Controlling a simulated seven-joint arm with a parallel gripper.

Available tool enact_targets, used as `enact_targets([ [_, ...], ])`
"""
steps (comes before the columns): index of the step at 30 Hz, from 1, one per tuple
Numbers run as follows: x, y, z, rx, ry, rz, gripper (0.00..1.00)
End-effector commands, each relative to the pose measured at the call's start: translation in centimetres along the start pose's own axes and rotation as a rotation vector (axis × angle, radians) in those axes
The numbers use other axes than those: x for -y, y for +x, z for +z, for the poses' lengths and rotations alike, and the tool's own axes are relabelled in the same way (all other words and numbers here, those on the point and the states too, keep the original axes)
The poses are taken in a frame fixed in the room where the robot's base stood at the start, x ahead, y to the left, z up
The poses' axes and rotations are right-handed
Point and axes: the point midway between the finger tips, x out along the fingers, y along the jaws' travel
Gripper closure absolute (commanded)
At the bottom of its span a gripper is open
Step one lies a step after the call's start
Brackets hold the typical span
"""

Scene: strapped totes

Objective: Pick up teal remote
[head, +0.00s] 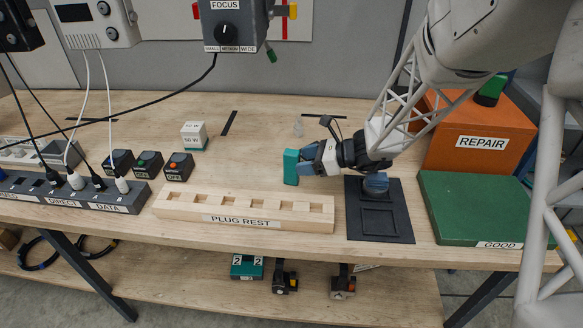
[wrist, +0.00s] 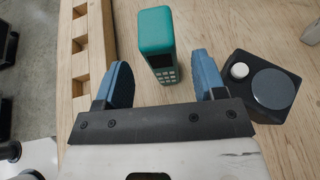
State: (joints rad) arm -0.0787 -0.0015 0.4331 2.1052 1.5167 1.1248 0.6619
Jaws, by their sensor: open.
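The teal remote (head: 291,167) stands upright on the wooden bench, behind the right part of the plug rest. In the wrist view the teal remote (wrist: 160,48) shows its teal top and a dark face with a screen and keypad. My gripper (head: 312,160) is beside it on its right in the head view. In the wrist view my gripper (wrist: 164,82) has its two blue fingers spread apart, with the remote ahead of the gap between them. Nothing is held between the fingers. In the head view the fingertips are partly hidden.
The plug rest (head: 180,204) lies close in front of the remote. A black tray (head: 362,225) and a green GOOD mat (head: 470,205) are to the right. An orange REPAIR bin (head: 470,152) stands behind them. A black box with a round pad (wrist: 270,88) is near the right finger.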

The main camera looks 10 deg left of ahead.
Motion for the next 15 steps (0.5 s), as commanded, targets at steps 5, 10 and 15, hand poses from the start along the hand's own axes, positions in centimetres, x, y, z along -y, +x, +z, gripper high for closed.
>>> enact_targets([
  [5,0.0,1.6,-0.1,0.000,-0.001,0.003,0.36],
  [10,0.1,3.4,-0.1,-0.001,0.000,0.002,0.36],
  [15,0.1,4.5,-0.1,0.000,0.000,0.001,0.36],
])
